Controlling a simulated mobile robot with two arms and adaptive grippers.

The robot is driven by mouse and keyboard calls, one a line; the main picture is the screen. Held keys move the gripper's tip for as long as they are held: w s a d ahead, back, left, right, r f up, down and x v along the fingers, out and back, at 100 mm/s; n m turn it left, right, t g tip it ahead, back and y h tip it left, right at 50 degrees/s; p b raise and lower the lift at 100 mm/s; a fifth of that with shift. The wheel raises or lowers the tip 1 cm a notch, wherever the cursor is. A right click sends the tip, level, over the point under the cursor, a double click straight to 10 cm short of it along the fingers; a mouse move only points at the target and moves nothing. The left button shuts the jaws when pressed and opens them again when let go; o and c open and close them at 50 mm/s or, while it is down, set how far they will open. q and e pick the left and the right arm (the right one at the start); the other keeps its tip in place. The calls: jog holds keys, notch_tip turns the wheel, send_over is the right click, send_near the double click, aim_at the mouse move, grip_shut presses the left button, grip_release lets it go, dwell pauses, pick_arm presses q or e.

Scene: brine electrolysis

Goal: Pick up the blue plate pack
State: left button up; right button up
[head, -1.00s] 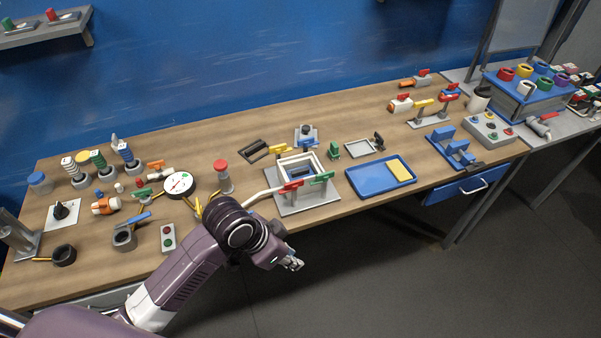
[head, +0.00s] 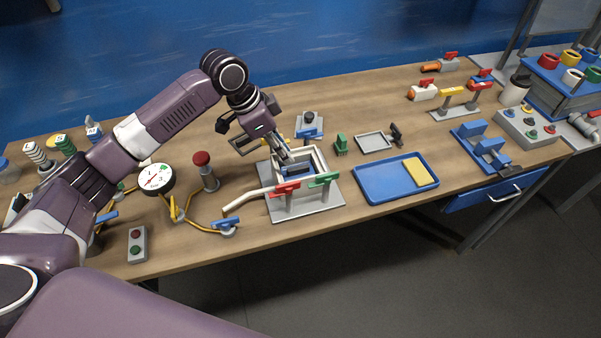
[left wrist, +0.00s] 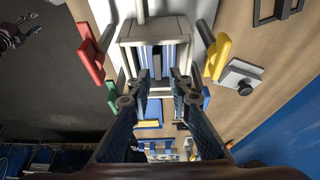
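The blue plate pack (left wrist: 161,57) shows as blue and dark upright plates inside a white square-framed cell (left wrist: 125,35) in the left wrist view. In the head view the cell (head: 325,164) stands on a grey base, and its inside is partly hidden by my gripper. My left gripper (head: 286,154) reaches down over the cell's opening. In the left wrist view its two fingers (left wrist: 158,84) are apart, one on each side of the pack's near end, with nothing clearly held between them. I cannot tell whether they touch it. A small purple-and-black arm end (left wrist: 22,32), apparently my right gripper, shows at the upper left.
Red (head: 285,189) and green (head: 323,180) lever handles stand close in front of the cell. A blue tray (head: 370,185) with a yellow block lies to its right. A gauge (head: 156,179) and a red-topped post (head: 203,170) stand to its left.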

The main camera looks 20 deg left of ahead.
aim_at(298, 168)
pick_arm(q)
jog(key=shift+d+f+p, duration=0.4)
jog(key=shift+d+f, duration=0.1)
jog(key=shift+f, duration=0.25)
jog(key=shift+w+d+f+p, duration=0.15)
jog(key=shift+d+f+p, duration=0.25)
jog(key=shift+f, duration=0.15)
jog(key=x, duration=0.2)
jog(key=shift+w+d+f+p, duration=0.1)
jog(key=shift+w+f+p, duration=0.1)
jog(key=shift+f+p, duration=0.1)
jog(key=shift+d+f, duration=0.1)
jog(key=shift+f, duration=0.35)
jog(key=c, duration=0.5)
jog(key=shift+w, duration=0.1)
grip_shut()
pick_arm(e)
jog(key=shift+s+r, duration=1.2)
jog(key=shift+s, duration=0.1)
